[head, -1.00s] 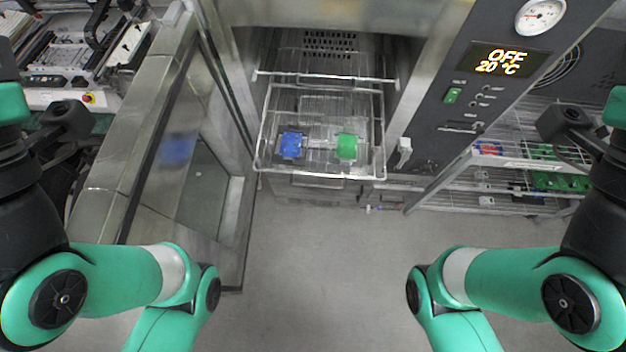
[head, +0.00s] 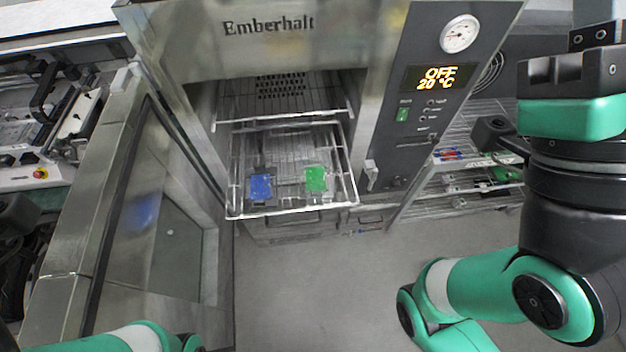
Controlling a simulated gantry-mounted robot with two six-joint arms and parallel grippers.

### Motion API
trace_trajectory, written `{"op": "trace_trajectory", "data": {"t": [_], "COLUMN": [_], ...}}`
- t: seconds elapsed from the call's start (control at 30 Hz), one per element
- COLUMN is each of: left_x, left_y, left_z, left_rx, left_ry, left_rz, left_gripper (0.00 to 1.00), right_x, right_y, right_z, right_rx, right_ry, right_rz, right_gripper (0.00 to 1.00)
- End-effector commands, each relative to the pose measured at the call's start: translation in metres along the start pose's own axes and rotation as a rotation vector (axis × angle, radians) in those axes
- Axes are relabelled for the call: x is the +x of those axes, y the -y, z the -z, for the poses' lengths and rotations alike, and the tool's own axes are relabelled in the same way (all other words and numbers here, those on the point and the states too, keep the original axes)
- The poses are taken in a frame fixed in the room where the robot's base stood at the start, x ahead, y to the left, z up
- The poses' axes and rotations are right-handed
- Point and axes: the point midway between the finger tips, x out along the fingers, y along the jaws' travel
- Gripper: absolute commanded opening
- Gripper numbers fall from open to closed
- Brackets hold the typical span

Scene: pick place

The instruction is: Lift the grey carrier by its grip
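I cannot make out a grey carrier with a grip for certain. On the pulled-out wire rack (head: 292,212) of the oven, a blue piece (head: 261,187) lies at the left and a green piece (head: 316,179) at the right, apart from each other. Dark or grey edges show around the blue piece, too small to tell what they are. On the left bench, a dark handle-like part (head: 45,92) stands on grey equipment.
The oven door (head: 130,215) stands open at the left. The oven panel (head: 432,85) reads OFF and 20 °C. A wire shelf unit (head: 470,183) with red, blue and green items stands at the right. The grey floor (head: 320,290) in front is clear.

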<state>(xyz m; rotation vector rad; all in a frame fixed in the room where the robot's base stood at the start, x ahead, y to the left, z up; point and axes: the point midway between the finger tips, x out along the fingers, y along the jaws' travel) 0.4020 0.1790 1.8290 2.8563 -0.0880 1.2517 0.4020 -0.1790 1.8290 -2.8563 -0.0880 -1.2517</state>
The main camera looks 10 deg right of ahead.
Motion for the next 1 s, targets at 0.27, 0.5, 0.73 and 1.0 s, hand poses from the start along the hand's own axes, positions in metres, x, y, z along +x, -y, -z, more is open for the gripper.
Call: {"op": "trace_trajectory", "data": {"t": [0.27, 0.5, 0.73, 1.0], "left_x": [0.0000, 0.0000, 0.0000, 0.0000], "left_y": [0.0000, 0.0000, 0.0000, 0.0000], "left_z": [0.0000, 0.0000, 0.0000, 0.0000], "left_rx": [0.000, 0.000, 0.000, 0.000], "left_ry": [0.000, 0.000, 0.000, 0.000], "left_rz": [0.000, 0.000, 0.000, 0.000], "left_gripper": [0.47, 0.47, 0.47, 0.53], "right_x": [0.0000, 0.0000, 0.0000, 0.0000], "right_y": [0.0000, 0.0000, 0.0000, 0.0000], "right_z": [0.0000, 0.0000, 0.0000, 0.0000], "right_rx": [0.000, 0.000, 0.000, 0.000], "right_ry": [0.000, 0.000, 0.000, 0.000], "right_rz": [0.000, 0.000, 0.000, 0.000], "right_gripper": [0.00, 0.16, 0.53, 0.53]}}
